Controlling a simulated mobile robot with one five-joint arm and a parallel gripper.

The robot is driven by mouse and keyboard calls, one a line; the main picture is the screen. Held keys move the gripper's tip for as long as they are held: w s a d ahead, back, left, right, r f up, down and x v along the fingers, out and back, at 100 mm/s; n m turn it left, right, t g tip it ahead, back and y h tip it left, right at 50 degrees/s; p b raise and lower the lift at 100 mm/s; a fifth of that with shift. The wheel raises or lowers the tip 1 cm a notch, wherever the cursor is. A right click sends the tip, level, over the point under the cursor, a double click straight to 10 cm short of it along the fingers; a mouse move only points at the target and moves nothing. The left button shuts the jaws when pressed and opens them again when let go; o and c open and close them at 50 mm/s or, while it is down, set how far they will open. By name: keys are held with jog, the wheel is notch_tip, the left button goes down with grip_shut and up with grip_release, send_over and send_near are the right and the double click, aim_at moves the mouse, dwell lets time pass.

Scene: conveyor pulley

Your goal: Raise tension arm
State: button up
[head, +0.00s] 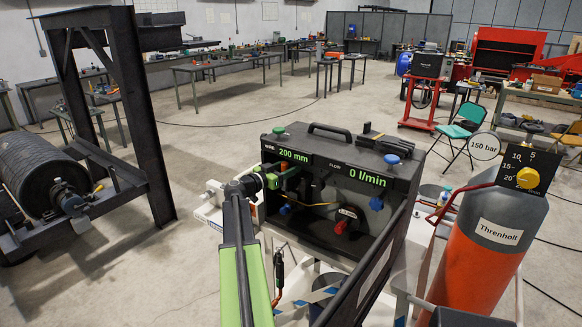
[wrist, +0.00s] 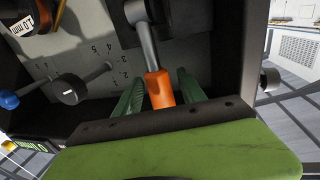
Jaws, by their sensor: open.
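The tension arm is a grey rod (wrist: 147,42) with an orange handle (wrist: 157,88), seen in the wrist view inside an open-sided black machine (wrist: 232,60). My gripper (wrist: 160,83) is open, with one green finger on each side of the orange handle. I cannot tell whether either finger touches it. In the head view my green arm (head: 242,270) reaches to the left side of the black machine (head: 345,240), whose displays read 200 mm and 0 l/min. The tension arm cannot be made out clearly there.
In the wrist view, a black knob (wrist: 70,90) and a numbered scale lie left of the handle, with a blue knob (wrist: 8,99) farther left. An orange gas cylinder (head: 480,255) stands right of the machine. A dark metal frame with a roller (head: 42,185) stands left.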

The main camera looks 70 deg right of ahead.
jog(key=shift+s+d, duration=0.3)
jog(key=shift+d, duration=0.3)
jog(key=shift+c, duration=0.2)
grip_shut()
jog(key=shift+s, duration=0.1)
dwell(0.8)
